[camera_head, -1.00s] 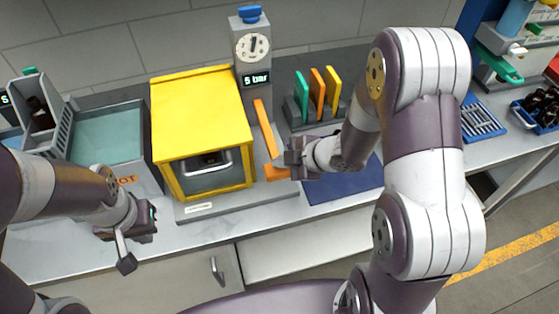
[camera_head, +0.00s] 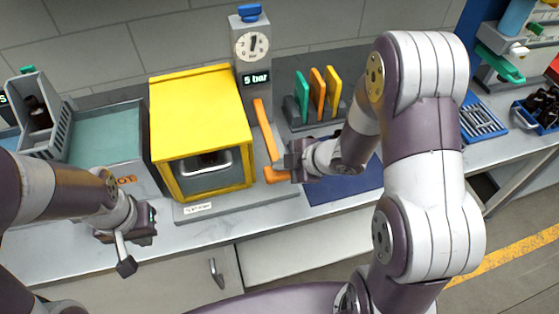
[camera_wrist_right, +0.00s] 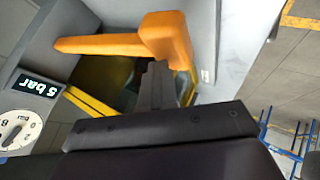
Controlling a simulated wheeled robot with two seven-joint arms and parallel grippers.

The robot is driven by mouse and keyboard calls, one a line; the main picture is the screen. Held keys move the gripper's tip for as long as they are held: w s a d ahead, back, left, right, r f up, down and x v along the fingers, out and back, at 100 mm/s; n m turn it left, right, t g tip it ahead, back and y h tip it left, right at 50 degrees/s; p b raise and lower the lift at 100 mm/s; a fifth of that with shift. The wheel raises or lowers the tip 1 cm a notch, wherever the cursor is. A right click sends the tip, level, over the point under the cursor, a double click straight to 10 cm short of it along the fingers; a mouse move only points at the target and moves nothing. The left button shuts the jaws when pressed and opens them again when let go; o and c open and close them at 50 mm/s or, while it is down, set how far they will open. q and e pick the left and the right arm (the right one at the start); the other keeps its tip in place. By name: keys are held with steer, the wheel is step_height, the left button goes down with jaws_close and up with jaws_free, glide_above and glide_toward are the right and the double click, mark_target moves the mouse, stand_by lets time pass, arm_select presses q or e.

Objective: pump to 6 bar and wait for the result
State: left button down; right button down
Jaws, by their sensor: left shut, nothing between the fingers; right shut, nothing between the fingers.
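The yellow test chamber (camera_head: 200,112) stands on the bench with a dark object behind its front window. A grey column behind it bears a round dial (camera_head: 252,45), a blue knob (camera_head: 249,13) and a display (camera_head: 256,79) reading "5 bar". The display (camera_wrist_right: 40,88) also reads 5 bar in the right wrist view. The orange pump lever (camera_head: 265,130) is at the chamber's right side. My right gripper (camera_head: 283,164) is shut and empty beside the lever's lower end; contact cannot be told. My left gripper (camera_head: 126,265) is shut and empty, in front of the bench.
A rack with green, orange and yellow plates (camera_head: 317,95) stands behind a blue mat (camera_head: 340,190). At the right are a blue tray (camera_head: 482,120) and a crate of dark bottles (camera_head: 540,110).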

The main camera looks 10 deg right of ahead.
steer(key=shift+f+b, duration=0.6)
steer(key=shift+f, duration=0.2)
stand_by(0.4)
stand_by(0.5)
steer(key=shift+r+p, duration=3.2)
steer(key=shift+r, duration=0.1)
step_height(320, 180, up, 5)
steer(key=p, duration=0.5)
